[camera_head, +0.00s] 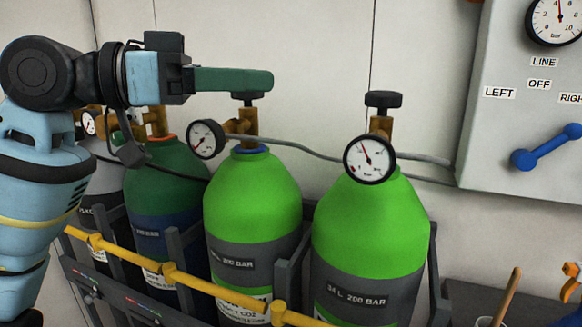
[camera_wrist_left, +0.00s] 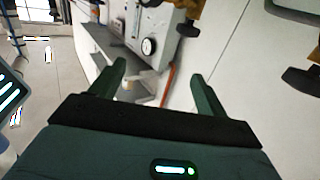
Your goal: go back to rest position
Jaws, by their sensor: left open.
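My left gripper (camera_head: 268,79) reaches in from the left in the head view, its green fingers pointing right. It is just above and behind the black valve knob of the middle green cylinder (camera_head: 252,195), seen from this angle; I cannot tell whether they touch. In the left wrist view the two fingers (camera_wrist_left: 158,84) stand wide apart with nothing between them. My right gripper is in neither view.
Another bright green cylinder (camera_head: 370,235) with a gauge (camera_head: 369,159) stands to the right. A darker green cylinder (camera_head: 165,195) stands left. A yellow rail (camera_head: 190,283) runs in front. A grey panel (camera_head: 505,130) with a blue lever (camera_head: 545,147) hangs at right.

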